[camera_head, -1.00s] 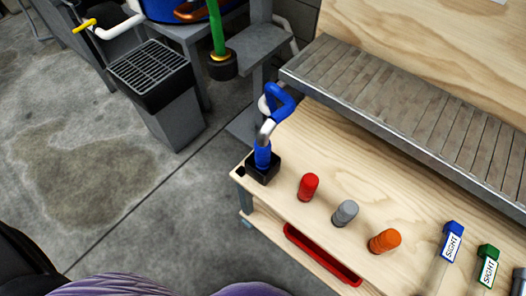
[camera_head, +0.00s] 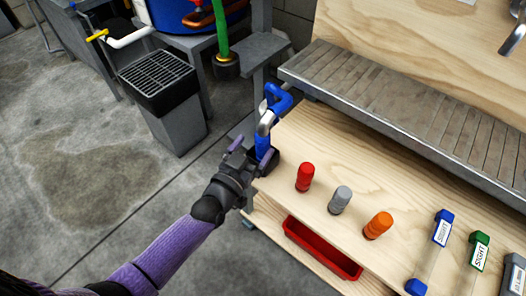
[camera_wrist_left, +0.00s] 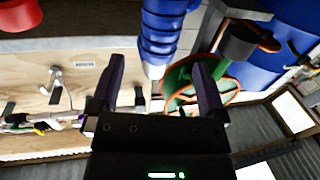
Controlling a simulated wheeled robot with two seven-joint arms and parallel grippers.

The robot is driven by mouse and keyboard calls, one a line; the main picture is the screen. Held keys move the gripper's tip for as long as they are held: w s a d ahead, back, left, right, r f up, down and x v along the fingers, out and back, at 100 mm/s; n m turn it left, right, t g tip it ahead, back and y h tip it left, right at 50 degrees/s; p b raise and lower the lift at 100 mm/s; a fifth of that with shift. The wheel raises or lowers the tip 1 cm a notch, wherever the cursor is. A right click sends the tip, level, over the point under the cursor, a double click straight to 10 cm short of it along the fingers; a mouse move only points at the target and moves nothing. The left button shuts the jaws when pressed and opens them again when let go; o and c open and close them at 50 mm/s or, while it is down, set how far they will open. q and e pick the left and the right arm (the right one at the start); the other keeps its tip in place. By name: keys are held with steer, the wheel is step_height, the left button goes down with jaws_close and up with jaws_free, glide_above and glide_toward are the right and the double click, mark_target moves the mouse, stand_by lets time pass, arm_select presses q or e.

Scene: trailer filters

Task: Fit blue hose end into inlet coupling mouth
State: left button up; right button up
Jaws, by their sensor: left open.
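The blue hose end (camera_head: 263,143) stands upright at the bench's left corner, with a silver part and a blue bend above it. Its foot is in a black holder (camera_head: 274,162), now partly hidden by my left gripper (camera_head: 252,151). That gripper is open, with its fingers close to the lower blue part; contact cannot be told. In the left wrist view, a ribbed blue piece (camera_wrist_left: 163,35) lies ahead of the gap between the open fingers (camera_wrist_left: 156,78). I cannot pick out the inlet coupling mouth with certainty. My right gripper is not in view.
Red (camera_head: 305,177), grey (camera_head: 340,200) and orange (camera_head: 378,225) fittings stand on the wooden bench (camera_head: 415,195). A red tray (camera_head: 322,250) sits below its edge. A slatted metal shelf (camera_head: 400,115) runs behind. A green hose (camera_head: 220,30) hangs at the back.

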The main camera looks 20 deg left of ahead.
mark_target(259, 142)
arm_select(q)
steer(key=w+b, duration=0.1)
steer(key=w, duration=0.2)
steer(key=w+b, duration=0.1)
steer(key=shift+w+d+f+b, duration=0.25)
steer(key=shift+w+d+b, duration=0.05)
steer(key=shift+w+d, duration=0.1)
steer(key=shift+r, duration=0.25)
steer(key=shift+c, duration=0.3)
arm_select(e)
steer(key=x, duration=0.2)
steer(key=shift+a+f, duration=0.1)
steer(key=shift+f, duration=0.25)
arm_select(q)
jaws_close()
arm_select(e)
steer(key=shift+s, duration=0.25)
